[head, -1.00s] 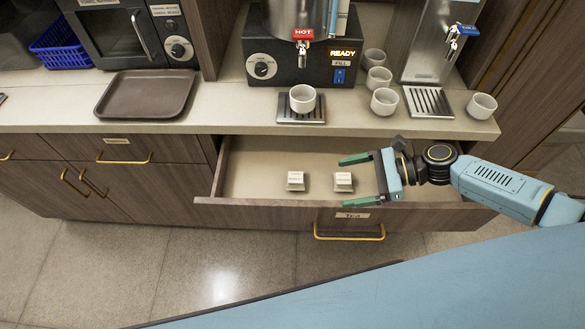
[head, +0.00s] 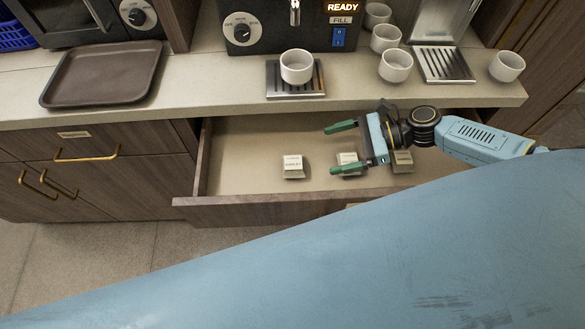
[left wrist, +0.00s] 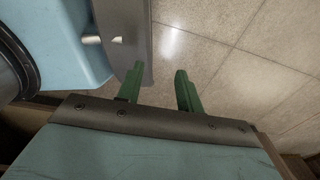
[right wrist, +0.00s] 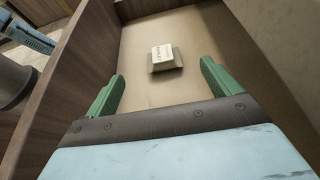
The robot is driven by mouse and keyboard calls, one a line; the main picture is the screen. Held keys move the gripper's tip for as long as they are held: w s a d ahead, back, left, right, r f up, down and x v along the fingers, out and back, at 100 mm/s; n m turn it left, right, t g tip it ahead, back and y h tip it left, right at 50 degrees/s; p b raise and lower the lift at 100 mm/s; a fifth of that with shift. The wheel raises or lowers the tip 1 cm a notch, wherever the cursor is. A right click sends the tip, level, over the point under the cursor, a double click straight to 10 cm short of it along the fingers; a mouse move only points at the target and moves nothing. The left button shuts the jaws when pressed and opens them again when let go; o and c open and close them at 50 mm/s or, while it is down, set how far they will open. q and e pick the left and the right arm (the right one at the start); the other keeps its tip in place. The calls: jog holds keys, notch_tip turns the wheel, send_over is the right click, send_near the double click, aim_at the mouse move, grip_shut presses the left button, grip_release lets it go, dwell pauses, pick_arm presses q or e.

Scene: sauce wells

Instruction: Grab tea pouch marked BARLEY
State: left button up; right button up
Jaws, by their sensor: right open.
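Several small pale tea pouches are in the open drawer (head: 245,203). The left pouch (head: 293,163) stands clear, with dark print on its top that is too small to read surely. A middle pouch (head: 348,158) shows between the fingers of my right gripper (head: 338,148), partly hidden by it. A right pouch (head: 402,158) shows beside my right wrist, partly covered. My right gripper is open and empty; its fingers (right wrist: 161,75) point at one pouch (right wrist: 164,56) in the right wrist view, apart from it. My left gripper (left wrist: 155,75) is open and empty above the floor.
The counter edge (head: 230,112) overhangs the back of the drawer. On it are a brown tray (head: 100,100), a hot water machine (head: 275,30) and several white cups (head: 395,66). The drawer's left part is clear.

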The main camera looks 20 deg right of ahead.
aim_at(289, 163)
jog(key=shift+f, duration=0.5)
jog(key=shift+w+a+f+b, duration=0.1)
jog(key=shift+a+f+b, duration=0.1)
jog(key=shift+b, duration=0.1)
jog(key=x, duration=0.6)
jog(key=shift+w+a, duration=0.1)
jog(key=shift+a, duration=0.3)
jog(key=shift+b+x, duration=0.5)
jog(key=shift+x, duration=2.6)
pick_arm(q)
jog(key=shift+w+a+f, duration=0.25)
jog(key=shift+a+f, duration=0.15)
jog(key=shift+f, duration=0.15)
jog(key=shift+w+a+f, duration=0.25)
jog(key=shift+a+f, duration=0.15)
jog(key=shift+f, duration=0.15)
pick_arm(e)
jog(key=shift+c, duration=0.3)
pick_arm(q)
jog(key=shift+a, duration=0.1)
pick_arm(e)
jog(key=c, duration=1)
